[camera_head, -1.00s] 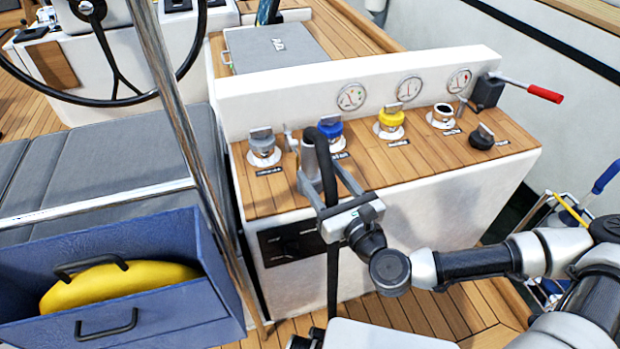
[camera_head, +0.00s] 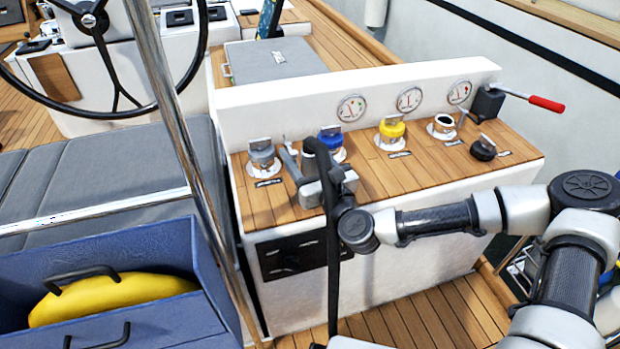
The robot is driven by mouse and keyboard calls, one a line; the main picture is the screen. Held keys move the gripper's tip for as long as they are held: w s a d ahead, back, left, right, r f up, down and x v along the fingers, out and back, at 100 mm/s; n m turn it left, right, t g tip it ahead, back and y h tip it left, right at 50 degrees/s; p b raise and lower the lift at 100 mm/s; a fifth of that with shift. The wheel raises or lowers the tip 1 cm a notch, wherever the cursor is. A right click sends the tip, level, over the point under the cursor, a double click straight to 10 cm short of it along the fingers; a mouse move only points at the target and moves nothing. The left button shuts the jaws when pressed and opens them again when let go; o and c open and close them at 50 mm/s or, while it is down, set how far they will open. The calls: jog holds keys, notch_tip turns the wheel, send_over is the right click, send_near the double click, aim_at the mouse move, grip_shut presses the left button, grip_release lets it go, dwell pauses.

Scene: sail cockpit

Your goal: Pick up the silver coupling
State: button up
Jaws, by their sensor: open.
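The left finger shows clearly, while the hose partly covers the right one. The hose bends over and hangs down the console's white front, in front of my wrist.
Silver (camera_head: 262,154), blue (camera_head: 331,140) and yellow (camera_head: 391,130) caps, an open fitting (camera_head: 443,126) and a black knob (camera_head: 484,148) stand on the console. A red-handled lever (camera_head: 545,103) is at right. A steel pole (camera_head: 175,120) and blue bin (camera_head: 150,250) are at left.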

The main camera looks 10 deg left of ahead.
grip_shut()
jog(key=shift+r, duration=0.1)
notch_tip(320, 180, up, 13)
jog(key=p, duration=0.5)
jog(key=shift+p, duration=0.4)
